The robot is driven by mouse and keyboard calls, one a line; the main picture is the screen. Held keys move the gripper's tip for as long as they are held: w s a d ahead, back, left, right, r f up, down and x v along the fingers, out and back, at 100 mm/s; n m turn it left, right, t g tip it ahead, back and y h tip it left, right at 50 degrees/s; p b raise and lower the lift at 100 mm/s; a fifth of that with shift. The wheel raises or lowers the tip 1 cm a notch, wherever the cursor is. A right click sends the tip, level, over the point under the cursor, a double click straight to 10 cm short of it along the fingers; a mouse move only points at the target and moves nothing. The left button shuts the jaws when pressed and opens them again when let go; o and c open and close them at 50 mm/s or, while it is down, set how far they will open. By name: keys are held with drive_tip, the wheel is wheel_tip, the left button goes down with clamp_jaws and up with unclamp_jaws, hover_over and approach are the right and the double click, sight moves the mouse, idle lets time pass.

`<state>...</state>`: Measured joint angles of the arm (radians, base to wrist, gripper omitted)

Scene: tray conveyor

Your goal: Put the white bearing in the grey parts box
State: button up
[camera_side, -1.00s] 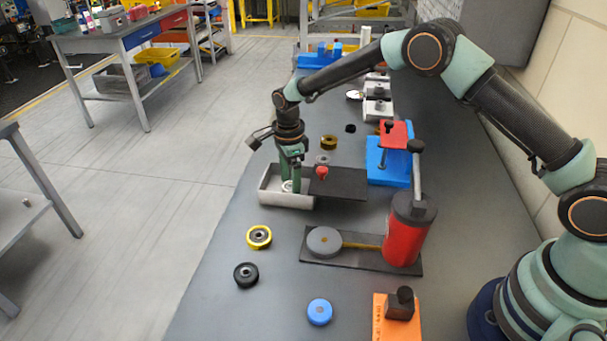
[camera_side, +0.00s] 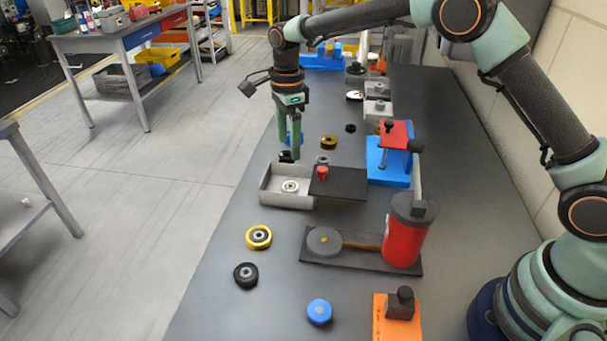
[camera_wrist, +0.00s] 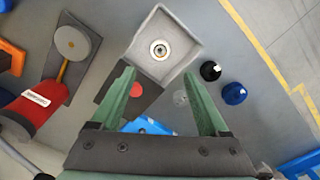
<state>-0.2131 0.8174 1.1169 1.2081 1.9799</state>
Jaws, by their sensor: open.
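The white bearing (camera_side: 290,186) lies flat inside the grey parts box (camera_side: 264,190). In the wrist view the bearing (camera_wrist: 160,50) rests on the floor of the box (camera_wrist: 139,58), clear of its walls. A dark lid with a red knob (camera_side: 322,173) sits to the right of the box, and the box is uncovered over the bearing. My gripper (camera_side: 290,152) is above and behind the box in the side view. Its two green fingers (camera_wrist: 168,78) are spread with nothing between them.
A yellow-rimmed bearing (camera_side: 259,237), a black one (camera_side: 246,275) and a blue one (camera_side: 320,312) lie in front. A red press (camera_side: 405,235) on a dark plate and a blue clamp fixture (camera_side: 388,165) stand right. Bare table lies at front left.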

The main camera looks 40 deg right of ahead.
drive_tip(key=s+d+r+n+t, duration=0.3)
drive_tip(key=s+d+r+n, duration=0.3)
drive_tip(key=s+r+n, duration=0.5)
drive_tip(key=shift+s+d+r+n+t, duration=0.35)
drive_tip(key=shift+s+d+n, duration=0.55)
drive_tip(key=shift+s+n, duration=0.95)
drive_tip(key=shift+s+d+r+n+t, duration=0.15)
drive_tip(key=shift+s+d+n+t, duration=0.65)
drive_tip(key=shift+s, duration=1.6)
drive_tip(key=shift+s+d+r+n+t, duration=0.2)
drive_tip(key=shift+s+d+n, duration=0.75)
drive_tip(key=shift+s+n, duration=1.1)
drive_tip(key=shift+s+r, duration=0.1)
